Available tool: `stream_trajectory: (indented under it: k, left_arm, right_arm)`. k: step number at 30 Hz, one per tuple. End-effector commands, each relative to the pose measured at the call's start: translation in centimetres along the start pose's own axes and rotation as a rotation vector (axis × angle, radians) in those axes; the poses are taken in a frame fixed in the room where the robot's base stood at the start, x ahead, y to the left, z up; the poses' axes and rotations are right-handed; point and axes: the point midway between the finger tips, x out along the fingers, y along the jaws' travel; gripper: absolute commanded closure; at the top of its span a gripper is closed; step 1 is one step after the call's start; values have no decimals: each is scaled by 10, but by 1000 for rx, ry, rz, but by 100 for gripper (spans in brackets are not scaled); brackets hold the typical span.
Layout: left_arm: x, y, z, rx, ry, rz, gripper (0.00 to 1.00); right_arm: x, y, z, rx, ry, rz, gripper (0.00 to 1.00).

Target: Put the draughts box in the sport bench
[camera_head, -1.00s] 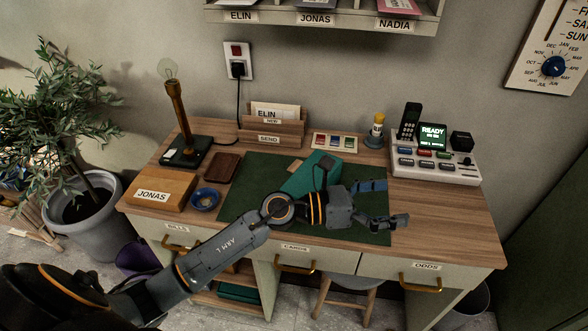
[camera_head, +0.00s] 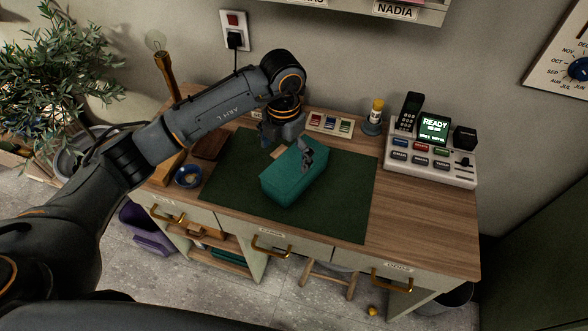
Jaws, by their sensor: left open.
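A teal box (camera_head: 292,178) lies at an angle on the dark green mat of the desk; I see no readable label on it, so I cannot tell if it is the draughts box. My left gripper (camera_head: 289,153) points down at the far end of the box, its fingers apart. One finger overlaps the box in the picture; I cannot tell whether it touches. The gripper hides part of the box's far end. No bench marked for sport is in view. My right gripper is not in view.
The wooden desk (camera_head: 420,222) also holds a blue bowl (camera_head: 188,176), a lamp (camera_head: 166,72), a card tray (camera_head: 329,122), a yellow-topped bottle (camera_head: 375,113) and a console (camera_head: 432,160). The mat (camera_head: 340,205) is clear right of the box. A stool (camera_head: 330,277) stands below.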

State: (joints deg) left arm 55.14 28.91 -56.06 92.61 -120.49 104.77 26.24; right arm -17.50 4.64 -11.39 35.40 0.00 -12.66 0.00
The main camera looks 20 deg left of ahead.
Motion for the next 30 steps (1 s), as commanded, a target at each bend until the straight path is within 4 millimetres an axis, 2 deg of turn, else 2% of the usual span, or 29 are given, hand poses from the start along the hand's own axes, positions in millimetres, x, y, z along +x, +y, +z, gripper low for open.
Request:
stream_trajectory:
  k: [5,13,17,21,30]
  left_arm:
    - [30,-1,-1,1,2,-3,0]
    - [51,-2,-2,3,2,-4,0]
    - [70,-3,-6,1,4,-5,0]
    - [89,-3,-5,2,0,-5,0]
    - [94,-2,-4,3,-3,-3,0]
  right_arm:
    - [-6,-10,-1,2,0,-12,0]
    - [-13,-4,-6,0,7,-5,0]
    - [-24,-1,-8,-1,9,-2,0]
    - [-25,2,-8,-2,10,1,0]
    - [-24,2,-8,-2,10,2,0]
